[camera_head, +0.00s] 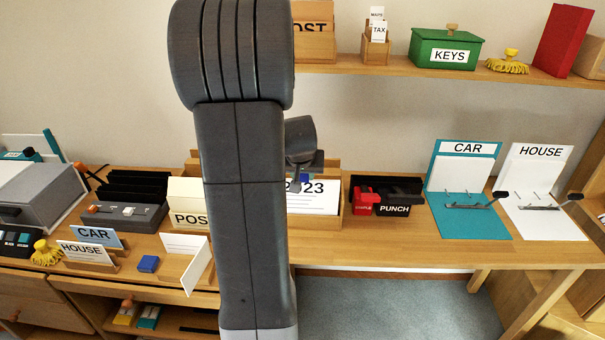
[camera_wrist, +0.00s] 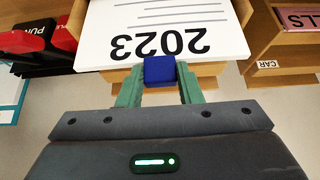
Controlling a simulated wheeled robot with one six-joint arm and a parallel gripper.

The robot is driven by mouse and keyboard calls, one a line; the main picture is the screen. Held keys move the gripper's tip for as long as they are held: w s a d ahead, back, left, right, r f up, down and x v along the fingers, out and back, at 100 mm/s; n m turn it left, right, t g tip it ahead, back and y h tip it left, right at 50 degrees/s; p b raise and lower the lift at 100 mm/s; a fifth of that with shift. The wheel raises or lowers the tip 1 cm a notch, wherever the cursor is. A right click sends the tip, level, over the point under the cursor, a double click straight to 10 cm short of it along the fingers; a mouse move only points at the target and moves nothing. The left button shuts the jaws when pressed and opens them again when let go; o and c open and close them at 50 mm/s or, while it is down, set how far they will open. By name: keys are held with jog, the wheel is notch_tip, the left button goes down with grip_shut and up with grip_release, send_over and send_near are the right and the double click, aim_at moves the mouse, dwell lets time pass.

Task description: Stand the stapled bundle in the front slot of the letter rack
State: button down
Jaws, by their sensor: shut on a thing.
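The white bundle (camera_head: 314,199) is marked 2023 and shows printed lines. It stands close to upright at the front of the wooden letter rack (camera_head: 318,223), behind its low front edge. In the wrist view the bundle (camera_wrist: 165,28) appears upside down. My gripper (camera_wrist: 160,80) has green fingers shut on a blue tab (camera_wrist: 160,69) at the bundle's top edge. In the head view my arm hides the rack's left part. Whether the bundle's lower edge rests on the slot floor cannot be seen.
The red and black PUNCH set (camera_head: 387,199) stands close right of the rack. The CAR board (camera_head: 460,185) and HOUSE board (camera_head: 537,190) stand farther right. The POST box (camera_head: 187,200) is at left. A shelf (camera_head: 400,68) runs above. A blue block (camera_head: 148,264) lies on the desk.

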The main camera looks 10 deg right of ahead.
jog(key=shift+f+b, duration=1.15)
jog(key=shift+f, duration=0.2)
jog(key=c, duration=0.9)
grip_release()
jog(key=shift+r, duration=0.1)
jog(key=v, duration=1.4)
jog(key=shift+w+p, duration=0.1)
jog(key=shift+p, duration=0.2)
send_over(303, 196)
jog(key=s, duration=0.1)
jog(key=f, duration=1.1)
jog(key=shift+a+f, duration=0.2)
jog(key=shift+f, duration=0.05)
